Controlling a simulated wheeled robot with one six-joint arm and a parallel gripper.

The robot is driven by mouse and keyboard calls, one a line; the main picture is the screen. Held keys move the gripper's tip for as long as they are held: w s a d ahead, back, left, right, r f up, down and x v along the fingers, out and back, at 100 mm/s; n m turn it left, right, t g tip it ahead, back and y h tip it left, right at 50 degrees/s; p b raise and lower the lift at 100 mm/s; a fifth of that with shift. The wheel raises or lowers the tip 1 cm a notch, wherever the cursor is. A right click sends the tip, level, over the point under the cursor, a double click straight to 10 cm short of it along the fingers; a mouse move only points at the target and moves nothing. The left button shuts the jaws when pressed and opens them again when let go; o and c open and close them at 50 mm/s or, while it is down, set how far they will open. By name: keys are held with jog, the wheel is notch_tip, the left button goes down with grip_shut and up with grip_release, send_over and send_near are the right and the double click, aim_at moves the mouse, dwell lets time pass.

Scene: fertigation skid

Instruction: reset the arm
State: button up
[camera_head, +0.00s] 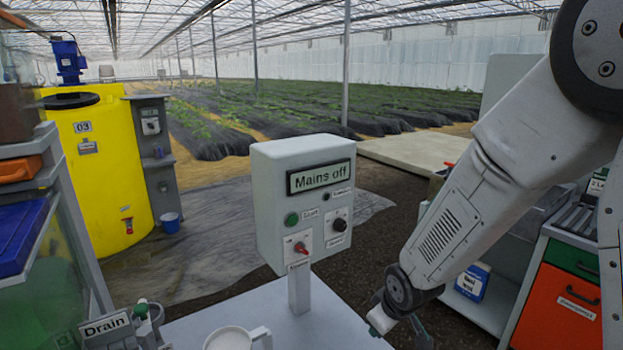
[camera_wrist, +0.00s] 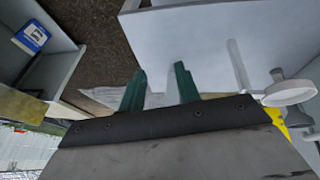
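My arm comes down from the upper right of the head view, its wrist low beside the front table. My gripper (camera_wrist: 159,70) shows in the wrist view as two green fingers, spread apart with nothing between them. It is mostly cut off at the bottom of the head view. The grey control box (camera_head: 303,205) stands on a post left of my arm, apart from it. Its display (camera_head: 320,176) reads "Mains off". Below are a green button (camera_head: 292,219), a red switch (camera_head: 300,248) and a black knob (camera_head: 339,225).
A pale table (camera_head: 345,325) lies below the box, with a white cup-like vessel (camera_head: 228,340) at its front. A "Drain" label (camera_head: 105,327) is at lower left. A yellow tank (camera_head: 100,170) stands behind. A cabinet with an orange drawer (camera_head: 555,312) is at right.

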jog(key=s+d+r+m+g, duration=0.1)
jog(key=s+d+r+m, duration=0.1)
jog(key=s+r, duration=0.5)
jog(key=s+d+r+m+g, duration=0.1)
jog(key=s+d+r+m, duration=0.2)
jog(key=s+d+r, duration=0.2)
jog(key=s+d+r+m+g+h, duration=0.1)
jog(key=s+d+r+m, duration=0.1)
jog(key=s+r, duration=0.9)
jog(key=shift+s+d+r+m, duration=0.25)
jog(key=shift+s+d, duration=0.5)
jog(key=shift+s, duration=1.1)
jog(key=shift+f, duration=0.1)
